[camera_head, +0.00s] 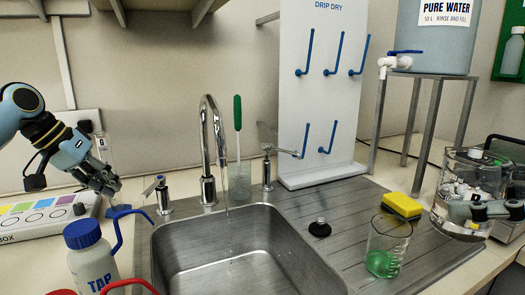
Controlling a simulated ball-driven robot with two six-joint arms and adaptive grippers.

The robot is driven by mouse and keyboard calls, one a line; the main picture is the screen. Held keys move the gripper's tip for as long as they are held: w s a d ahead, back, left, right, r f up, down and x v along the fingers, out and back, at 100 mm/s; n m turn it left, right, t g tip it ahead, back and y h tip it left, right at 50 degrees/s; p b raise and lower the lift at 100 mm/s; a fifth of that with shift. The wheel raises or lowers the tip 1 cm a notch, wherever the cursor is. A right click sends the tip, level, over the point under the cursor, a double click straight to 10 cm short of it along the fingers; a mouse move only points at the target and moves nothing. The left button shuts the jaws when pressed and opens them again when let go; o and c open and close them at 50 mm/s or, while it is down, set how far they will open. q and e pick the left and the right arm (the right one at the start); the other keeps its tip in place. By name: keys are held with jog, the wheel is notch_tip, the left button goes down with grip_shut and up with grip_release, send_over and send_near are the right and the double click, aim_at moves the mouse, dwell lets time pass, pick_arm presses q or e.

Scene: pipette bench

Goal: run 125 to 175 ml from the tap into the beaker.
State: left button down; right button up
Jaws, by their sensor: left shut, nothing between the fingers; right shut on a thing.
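The steel tap (208,150) arches over the sink, with a thin stream of water (228,225) falling into the basin. Its left handle (162,195) has a blue mark; the right handle (267,165) has a lever pointing right. My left gripper (112,188) is shut and empty, left of the left handle and apart from it. My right gripper (468,212) is at the right edge, shut on a large clear glass vessel (462,168), apparently the beaker. Whitish shapes show through its glass; its water level cannot be read. No vessel is under the stream.
A glass with green in its bottom (385,250) and a yellow sponge (402,205) are on the drainboard (345,215). A blue-capped TAP bottle (92,262) stands left of the sink (240,270). A drying rack (322,100) and pure-water tank (435,40) are behind.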

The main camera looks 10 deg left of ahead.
aim_at(146, 194)
pick_arm(q)
jog(key=shift+w+d+f+p, duration=0.1)
jog(key=shift+d+f, duration=0.1)
jog(key=shift+d, duration=0.5)
jog(key=shift+w+d+f+p, duration=0.15)
jog(key=shift+d, duration=0.55)
jog(key=shift+w+d+f+p, duration=0.1)
jog(key=shift+d+f, duration=0.1)
jog(key=shift+d, duration=0.5)
pick_arm(e)
jog(key=shift+r, duration=0.4)
